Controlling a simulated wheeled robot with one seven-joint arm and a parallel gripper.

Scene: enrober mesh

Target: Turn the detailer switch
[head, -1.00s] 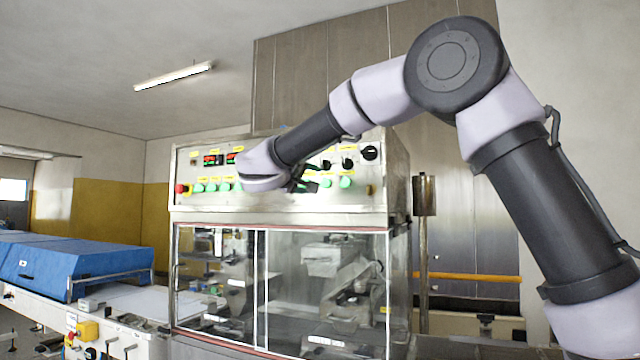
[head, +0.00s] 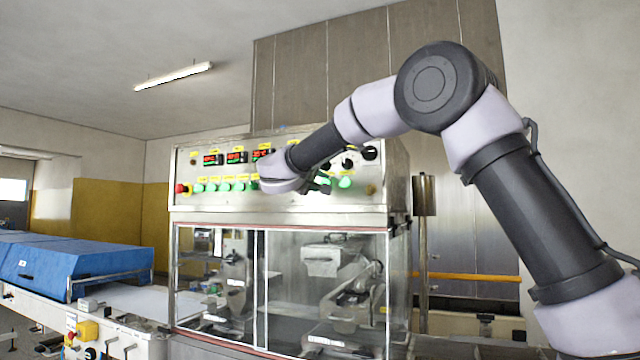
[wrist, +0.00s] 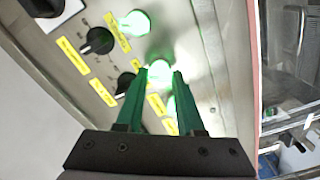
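The control panel (head: 230,200) on top of the machine carries black rotary switches and lit green buttons with yellow labels. The label print is too small to read, so I cannot tell which control is the detailer switch. In the wrist view one black switch (wrist: 98,40) is up and left of my fingers, and another (wrist: 125,82) is just left of the left fingertip. My gripper (wrist: 159,74) is open, with green fingers pointing at the panel. A lit green button (wrist: 160,69) shows between the fingertips; contact cannot be told. My wrist hides part of the panel in the head view.
Below the panel is a clear-windowed cabinet (head: 325,290). A conveyor with a blue cover (head: 85,268) stands at left. A metal post (head: 423,200) rises right of the machine. Red digital displays (head: 236,157) are on the panel's upper left. Open air lies before the panel.

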